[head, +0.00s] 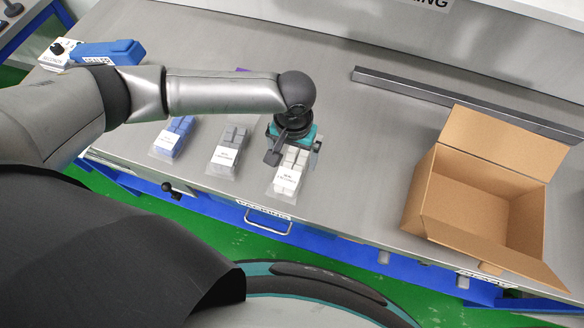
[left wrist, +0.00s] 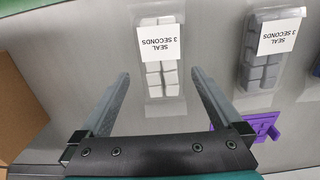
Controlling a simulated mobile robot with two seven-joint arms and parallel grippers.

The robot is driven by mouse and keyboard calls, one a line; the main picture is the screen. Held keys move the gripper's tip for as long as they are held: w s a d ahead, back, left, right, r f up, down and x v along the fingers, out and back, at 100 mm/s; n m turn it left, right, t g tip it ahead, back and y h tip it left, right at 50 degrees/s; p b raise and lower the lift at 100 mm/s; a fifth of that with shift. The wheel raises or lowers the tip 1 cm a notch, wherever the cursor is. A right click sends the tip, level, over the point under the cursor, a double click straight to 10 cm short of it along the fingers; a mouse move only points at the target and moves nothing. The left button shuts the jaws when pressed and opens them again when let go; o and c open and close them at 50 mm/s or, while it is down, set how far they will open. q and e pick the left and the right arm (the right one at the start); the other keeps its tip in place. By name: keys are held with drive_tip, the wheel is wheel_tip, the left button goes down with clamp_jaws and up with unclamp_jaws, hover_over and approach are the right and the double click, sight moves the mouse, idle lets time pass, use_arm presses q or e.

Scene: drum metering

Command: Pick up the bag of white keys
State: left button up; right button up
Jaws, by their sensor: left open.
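The bag of white keys (head: 289,174) lies on the metal bench near its front edge, with a white label on it. In the left wrist view the bag of white keys (left wrist: 160,75) lies ahead, its near end roughly between the finger lines. My left gripper (head: 294,150) is open and empty, above the bench at the far end of the bag. It also shows in the left wrist view (left wrist: 160,85), with one finger on each side. Contact with the bag cannot be told. My right gripper does not show.
A bag of grey keys (head: 229,151) and a bag of blue keys (head: 174,138) lie to the left. An open cardboard box (head: 450,190) stands at the right. A dark metal bar (head: 430,93) lies behind. A purple piece (left wrist: 262,127) lies near the gripper. The bench between bag and box is clear.

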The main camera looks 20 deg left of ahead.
sight(292, 167)
use_arm(q)
drive_tip(key=shift+f, duration=0.25)
wheel_tip(292, 167, down, 5)
drive_tip(key=shift+a+r+b, duration=0.1)
drive_tip(key=shift+a+b, duration=0.05)
drive_tip(key=shift+b, duration=0.2)
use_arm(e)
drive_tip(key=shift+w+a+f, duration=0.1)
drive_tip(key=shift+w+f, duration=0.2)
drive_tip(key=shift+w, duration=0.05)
use_arm(q)
drive_tip(key=shift+c, duration=0.4)
drive_tip(key=c, duration=1.2)
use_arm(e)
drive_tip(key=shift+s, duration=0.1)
use_arm(q)
drive_tip(key=shift+r, duration=0.15)
wheel_tip(292, 167, up, 20)
drive_tip(key=p, duration=0.3)
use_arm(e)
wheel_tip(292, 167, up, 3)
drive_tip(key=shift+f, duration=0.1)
